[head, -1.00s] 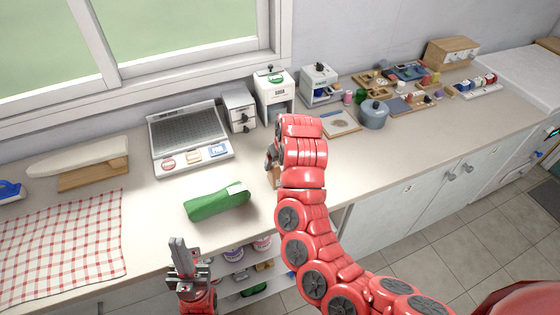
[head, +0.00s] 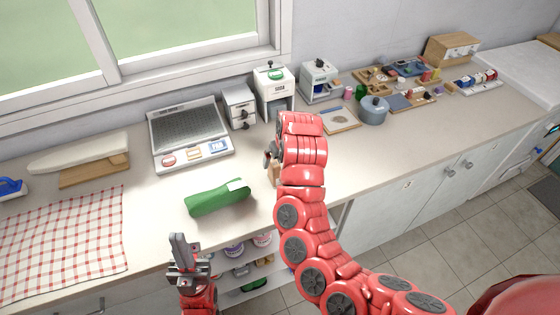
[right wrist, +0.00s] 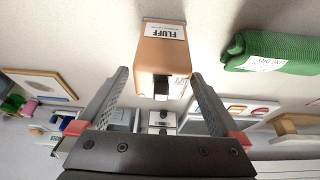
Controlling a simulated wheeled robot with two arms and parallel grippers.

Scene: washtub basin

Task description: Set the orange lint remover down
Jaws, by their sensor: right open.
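The orange lint remover (right wrist: 163,50) is a tan-orange box with a FLUFF label and a dark part on its near end. In the right wrist view it is on the counter, between the spread fingers of my right gripper (right wrist: 160,82), which is open with a gap on each side. In the head view only a sliver of the lint remover (head: 276,172) shows beside my right gripper (head: 269,158); my right arm hides the rest. My left gripper (head: 180,248) is at the counter's front edge, pointing up, with nothing seen in it.
A green rolled cloth (head: 217,198) lies left of the lint remover. A grey scale-like tray (head: 190,135), a small drawer unit (head: 239,107) and a white SODA box (head: 274,90) stand behind. A checked cloth (head: 68,240) covers the left counter.

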